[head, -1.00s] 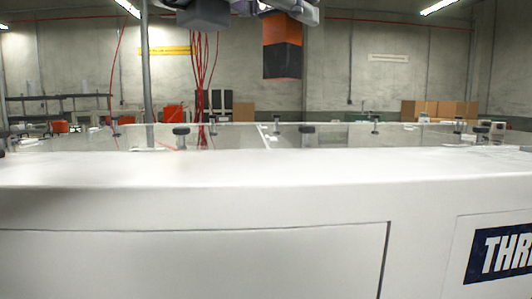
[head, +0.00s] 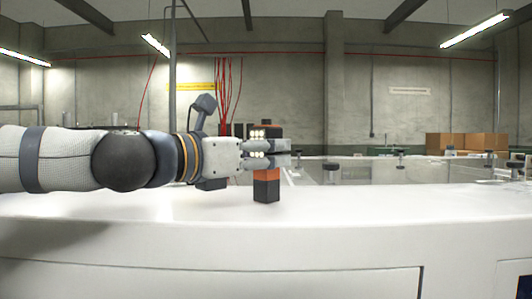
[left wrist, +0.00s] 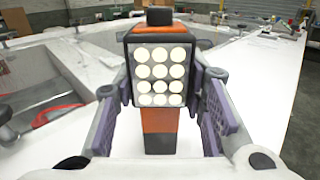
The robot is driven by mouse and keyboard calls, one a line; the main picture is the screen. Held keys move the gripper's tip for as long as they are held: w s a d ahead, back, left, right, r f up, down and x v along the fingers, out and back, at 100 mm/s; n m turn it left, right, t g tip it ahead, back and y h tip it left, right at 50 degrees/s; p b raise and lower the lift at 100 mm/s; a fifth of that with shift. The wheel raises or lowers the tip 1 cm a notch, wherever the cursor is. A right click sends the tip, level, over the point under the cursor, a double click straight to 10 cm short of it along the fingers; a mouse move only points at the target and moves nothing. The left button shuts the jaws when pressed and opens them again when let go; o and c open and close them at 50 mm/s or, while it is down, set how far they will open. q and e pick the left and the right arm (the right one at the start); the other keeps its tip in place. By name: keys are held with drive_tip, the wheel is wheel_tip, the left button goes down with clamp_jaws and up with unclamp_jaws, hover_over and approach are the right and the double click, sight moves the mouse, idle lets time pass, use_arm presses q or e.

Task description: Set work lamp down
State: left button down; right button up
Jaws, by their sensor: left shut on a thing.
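The work lamp (head: 266,188) is an upright orange and black block with a panel of round white lights. My left gripper (head: 284,152) reaches in from the left and is shut around its upper part. The lamp's black foot shows against the white worktop (head: 400,206); I cannot tell whether it touches. In the left wrist view the lit panel of the lamp (left wrist: 159,75) faces the camera, upright between the two fingers of the left gripper (left wrist: 160,112). My right gripper is out of view.
The worktop around the lamp is mostly clear. Its front edge runs across the head view. Behind it is a glassy surface with dark knobs (head: 331,168). Cardboard boxes (head: 466,145) stand at the back right, and red cables (head: 228,90) hang behind the arm.

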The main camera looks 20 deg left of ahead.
use_arm(q)
drive_tip(key=c, duration=1)
unclamp_jaws()
drive_tip(key=shift+s, duration=0.1)
drive_tip(key=shift+c, duration=0.2)
drive_tip(key=shift+s+r, duration=0.2)
drive_tip(key=shift+r, duration=0.15)
drive_tip(key=v, duration=1)
drive_tip(key=shift+s+a, duration=0.25)
drive_tip(key=shift+s, duration=0.05)
drive_tip(key=shift+s+a+f, duration=0.1)
drive_tip(key=shift+s+a, duration=0.1)
drive_tip(key=shift+s, duration=0.25)
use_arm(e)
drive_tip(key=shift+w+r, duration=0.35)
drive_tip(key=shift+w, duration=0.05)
